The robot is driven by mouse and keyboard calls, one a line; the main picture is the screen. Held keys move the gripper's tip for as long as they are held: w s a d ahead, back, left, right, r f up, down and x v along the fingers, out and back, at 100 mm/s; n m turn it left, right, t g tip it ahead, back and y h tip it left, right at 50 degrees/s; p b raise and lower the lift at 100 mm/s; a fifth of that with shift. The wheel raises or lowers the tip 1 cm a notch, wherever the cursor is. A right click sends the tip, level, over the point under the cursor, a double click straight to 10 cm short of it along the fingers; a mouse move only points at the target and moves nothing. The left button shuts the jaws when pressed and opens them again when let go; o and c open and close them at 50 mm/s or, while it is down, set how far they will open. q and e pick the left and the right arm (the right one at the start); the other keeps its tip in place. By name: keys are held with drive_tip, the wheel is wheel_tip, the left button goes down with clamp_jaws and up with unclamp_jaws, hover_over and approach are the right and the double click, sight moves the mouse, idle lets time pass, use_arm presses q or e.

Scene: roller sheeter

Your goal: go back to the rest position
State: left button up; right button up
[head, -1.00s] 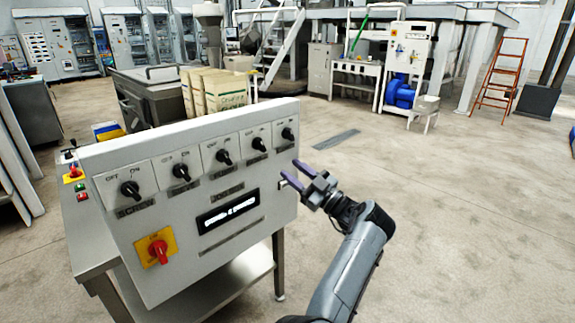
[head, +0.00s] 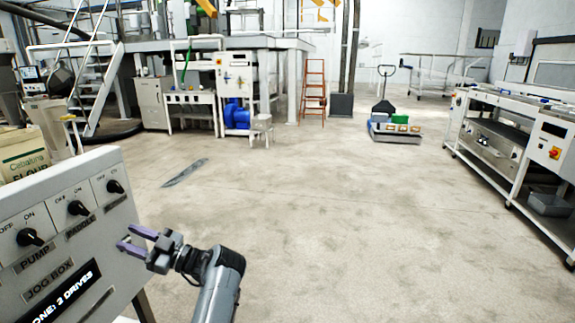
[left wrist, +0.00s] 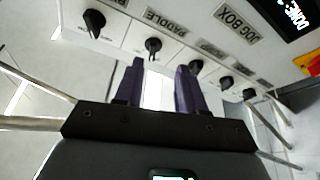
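My left gripper (head: 132,240) is in the lower left of the head view, its two purple fingers apart with nothing between them. The fingers point left toward the right edge of the white control panel (head: 72,245). I cannot tell the exact gap to the panel. In the left wrist view the open gripper (left wrist: 160,67) shows with the panel (left wrist: 185,32) beyond it. The panel carries a row of black knobs, among them the pump knob (head: 30,237), and a dark display (head: 65,295). My right gripper is not in view.
Flour sacks (head: 22,152) stand behind the panel. A floor grate (head: 185,172) lies beyond the gripper. A pallet truck (head: 390,125), an orange ladder (head: 313,92) and a long machine (head: 500,140) stand farther off. The middle floor is clear.

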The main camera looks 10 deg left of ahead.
use_arm(q)
wheel_tip(320, 180, down, 7)
drive_tip(key=s+a+m+t+y+p, duration=0.1)
drive_tip(key=s+m+p, duration=0.2)
drive_tip(key=s+a+f+m+t+h+p, duration=0.1)
drive_tip(key=s+a+f+m+t+p, duration=0.1)
drive_tip(key=s+a+m+t+p, duration=0.45)
drive_tip(key=s+a+f+m+t+p, duration=0.1)
drive_tip(key=s+m+t+p, duration=0.4)
drive_tip(key=s, duration=0.5)
drive_tip(key=s+d+m+t+h+p, duration=0.3)
drive_tip(key=d+m+h+p, duration=0.55)
drive_tip(key=d+h, duration=1.2)
drive_tip(key=s+d+r+m+g+h, duration=0.25)
drive_tip(key=s+d+g, duration=0.55)
drive_tip(key=s+d, duration=0.45)
wheel_tip(320, 180, up, 37)
drive_tip(key=d+p, duration=0.1)
drive_tip(key=p, duration=3.7)
drive_tip(key=shift+f+g+y+p, duration=0.15)
drive_tip(key=shift+g+y+p, duration=0.15)
drive_tip(key=shift+g+y, duration=0.15)
